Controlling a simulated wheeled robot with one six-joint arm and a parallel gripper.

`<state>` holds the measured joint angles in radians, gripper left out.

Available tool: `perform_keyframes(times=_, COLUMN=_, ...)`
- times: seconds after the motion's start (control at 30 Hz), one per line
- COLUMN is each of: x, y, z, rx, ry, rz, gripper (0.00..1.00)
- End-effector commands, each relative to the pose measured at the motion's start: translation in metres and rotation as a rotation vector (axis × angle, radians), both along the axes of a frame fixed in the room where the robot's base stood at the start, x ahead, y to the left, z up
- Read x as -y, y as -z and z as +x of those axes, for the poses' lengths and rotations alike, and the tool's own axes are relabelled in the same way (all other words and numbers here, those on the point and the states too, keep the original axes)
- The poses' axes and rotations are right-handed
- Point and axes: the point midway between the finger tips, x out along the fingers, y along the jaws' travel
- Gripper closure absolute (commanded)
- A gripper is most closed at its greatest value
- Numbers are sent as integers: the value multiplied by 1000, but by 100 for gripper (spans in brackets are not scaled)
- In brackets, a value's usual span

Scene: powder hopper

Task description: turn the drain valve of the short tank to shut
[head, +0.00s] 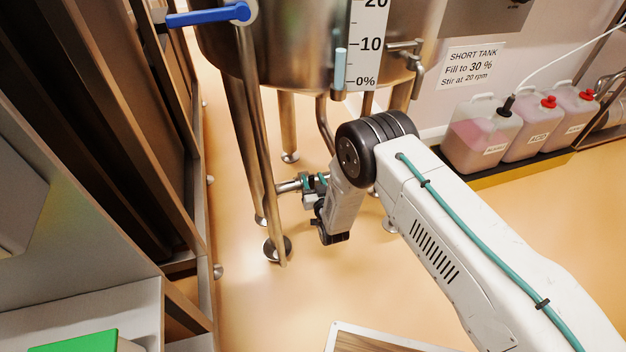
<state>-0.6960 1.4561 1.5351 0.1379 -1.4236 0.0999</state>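The short tank (285,62) is a steel vessel on legs, cut off by the top of the head view. Below it, a short metal pipe (288,186) with a fitting and a teal part runs towards my gripper; this looks like the drain valve, but its handle is mostly hidden. My gripper (322,216) is beside this fitting, at the end of my arm. It is small and partly hidden, so I cannot tell whether its fingers are apart or touching the valve.
A blue lever (208,15) sticks out at the upper left. A sign (474,64) reads "SHORT TANK, Fill to 30 %". Several jugs (483,130) stand at the right. Tank legs (246,150) stand close left of my gripper. A dark rack (110,110) lines the left. Floor in front is mostly clear.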

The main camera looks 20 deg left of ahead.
Motion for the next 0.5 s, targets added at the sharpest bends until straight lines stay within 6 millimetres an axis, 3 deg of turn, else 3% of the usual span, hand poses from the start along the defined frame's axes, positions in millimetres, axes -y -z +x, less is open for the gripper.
perform_keyframes(times=0.3, x=28, y=1, z=-43, rx=-3, ry=1, rz=-3, gripper=58)
perform_keyframes(times=0.5, x=39, y=0, z=-60, rx=-2, ry=1, rz=-1, gripper=58)
